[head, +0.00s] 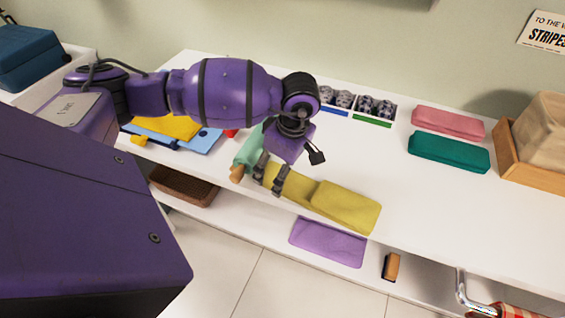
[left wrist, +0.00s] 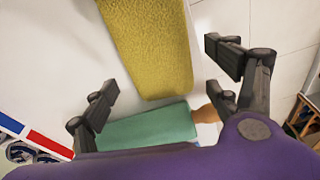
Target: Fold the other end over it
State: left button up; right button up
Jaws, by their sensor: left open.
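A yellow-green cloth (head: 345,203) lies lengthwise on the white shelf near its front edge. Its right part is a thicker layer with a visible step, and its left part is flatter. My left gripper (head: 271,172) is open over the cloth's left end, with its fingers pointing down. In the left wrist view the cloth's end (left wrist: 150,45) lies flat beyond the open fingers (left wrist: 162,75), with nothing held. I cannot tell if the fingertips touch the cloth. My right gripper is not in view.
A teal item (head: 246,150) with a wooden-coloured end (head: 237,174) lies just left of the cloth. Pink (head: 448,122) and green (head: 448,152) folded cloths lie at the right. A purple cloth (head: 327,242) lies on the lower shelf. The shelf right of the yellow-green cloth is clear.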

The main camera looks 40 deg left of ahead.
pick_arm(q)
notch_tip(320, 180, up, 8)
jog(key=p, duration=0.3)
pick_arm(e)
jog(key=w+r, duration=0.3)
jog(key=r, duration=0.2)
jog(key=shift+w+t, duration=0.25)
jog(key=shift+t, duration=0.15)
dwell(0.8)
